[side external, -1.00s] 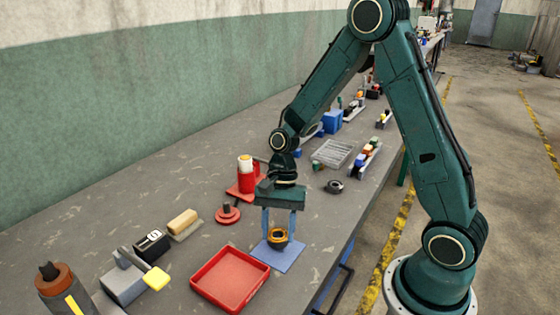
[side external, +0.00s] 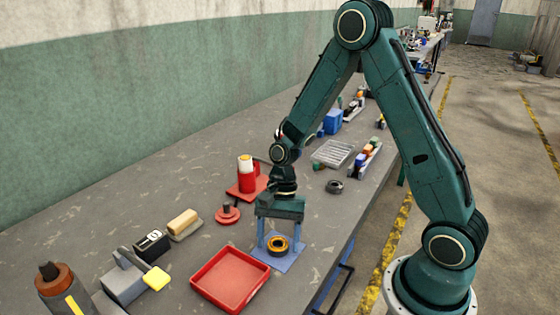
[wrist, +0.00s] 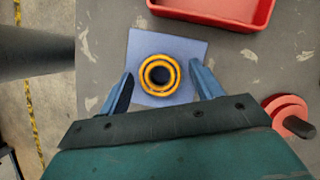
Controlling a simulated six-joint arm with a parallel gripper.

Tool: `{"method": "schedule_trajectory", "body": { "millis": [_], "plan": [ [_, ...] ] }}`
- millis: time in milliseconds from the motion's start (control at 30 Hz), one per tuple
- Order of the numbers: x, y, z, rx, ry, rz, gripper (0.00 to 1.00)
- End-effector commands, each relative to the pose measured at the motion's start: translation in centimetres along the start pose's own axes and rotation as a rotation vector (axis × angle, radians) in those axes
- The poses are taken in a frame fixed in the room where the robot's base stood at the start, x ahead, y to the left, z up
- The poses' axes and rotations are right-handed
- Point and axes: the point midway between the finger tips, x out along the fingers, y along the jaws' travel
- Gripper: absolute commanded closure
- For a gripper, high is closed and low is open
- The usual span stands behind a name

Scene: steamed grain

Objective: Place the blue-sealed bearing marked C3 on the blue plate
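A bearing with orange-yellow rings (side external: 278,246) lies flat on the blue plate (side external: 292,262). It also shows in the wrist view (wrist: 147,75) near the plate's middle, with a dark centre. I see no blue seal on it and can read no C3 mark. My gripper (side external: 279,238) is over the plate with its blue fingers on either side of the bearing. In the wrist view my gripper (wrist: 160,80) is open, with clear gaps between both fingers and the bearing. A dark ring-shaped part (side external: 334,187) lies on the bench farther back; its seal colour is unclear.
A red tray (side external: 212,302) stands close to the plate. A red disc with a knob (side external: 228,214) and a red base with a cylinder (side external: 246,180) are nearby. A grey rack (side external: 333,153) and several small parts stand farther back. The bench's front edge is near the plate.

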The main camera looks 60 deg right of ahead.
Motion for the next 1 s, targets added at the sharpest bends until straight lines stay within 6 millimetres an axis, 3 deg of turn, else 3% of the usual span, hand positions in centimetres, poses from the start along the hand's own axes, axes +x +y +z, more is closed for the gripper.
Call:
{"method": "schedule_trajectory", "body": {
  "millis": [267,467,1000],
  "plan": [
    [-0.2,0.0,0.1,0.000,0.001,-0.001,0.35],
    [-1.4,-0.1,0.1,0.000,0.001,-0.004,0.35],
    [-9.6,0.0,0.1,0.001,0.003,-0.004,0.35]
  ]
}}
